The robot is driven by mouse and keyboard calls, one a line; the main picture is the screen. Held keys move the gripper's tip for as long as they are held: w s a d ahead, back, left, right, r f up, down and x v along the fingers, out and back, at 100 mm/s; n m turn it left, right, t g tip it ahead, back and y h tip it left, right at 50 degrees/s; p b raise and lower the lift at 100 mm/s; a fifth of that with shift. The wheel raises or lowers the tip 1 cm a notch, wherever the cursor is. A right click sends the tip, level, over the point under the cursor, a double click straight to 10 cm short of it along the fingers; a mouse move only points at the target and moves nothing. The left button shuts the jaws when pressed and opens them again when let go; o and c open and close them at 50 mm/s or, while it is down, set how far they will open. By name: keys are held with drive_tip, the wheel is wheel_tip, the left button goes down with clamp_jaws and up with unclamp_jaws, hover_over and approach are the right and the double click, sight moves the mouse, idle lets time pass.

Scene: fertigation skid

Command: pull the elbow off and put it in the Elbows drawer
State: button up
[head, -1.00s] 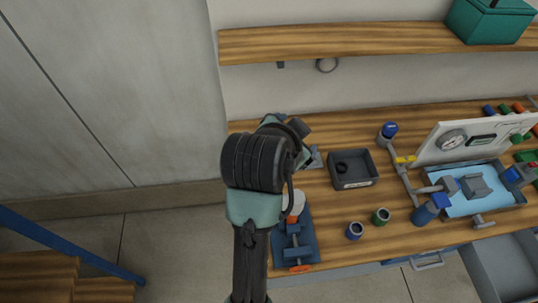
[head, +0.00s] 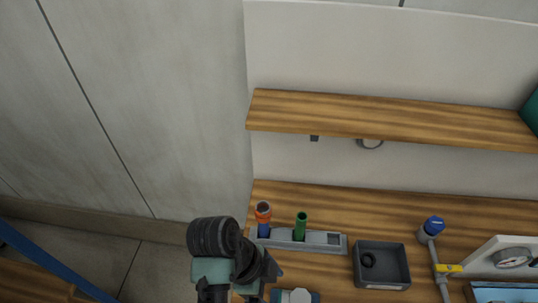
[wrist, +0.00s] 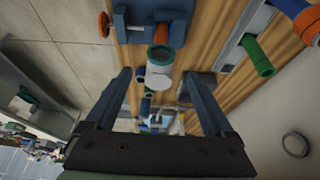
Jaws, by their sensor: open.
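In the wrist view, a pale grey-white fitting (wrist: 158,78), which looks like the elbow, points toward the camera with a green-teal collar (wrist: 161,52) behind it. It sits at a blue vise (wrist: 150,15) on the bench. My gripper (wrist: 158,73) is open, with one finger on each side of the fitting in the picture; I see no contact. In the head view, a pale fitting (head: 294,296) on the vise shows only at the bottom edge, right of my arm. The Elbows drawer cannot be made out; no drawer label is readable.
A grey rack (head: 328,242) holds an orange-and-blue tool (head: 263,218) and a green one (head: 300,226) behind the vise. A dark bin (head: 382,264) with a black ring stands to the right. A wooden shelf (head: 390,122) overhangs the bench. A grey open compartment (wrist: 40,85) shows at wrist-view left.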

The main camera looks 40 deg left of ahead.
sight(289, 301)
drive_tip(key=p+x, duration=0.1)
drive_tip(key=x, duration=0.8)
clamp_jaws()
drive_tip(key=c, duration=0.7)
unclamp_jaws()
clamp_jaws()
drive_tip(key=shift+r+p, duration=0.25)
drive_tip(key=shift+p, duration=0.05)
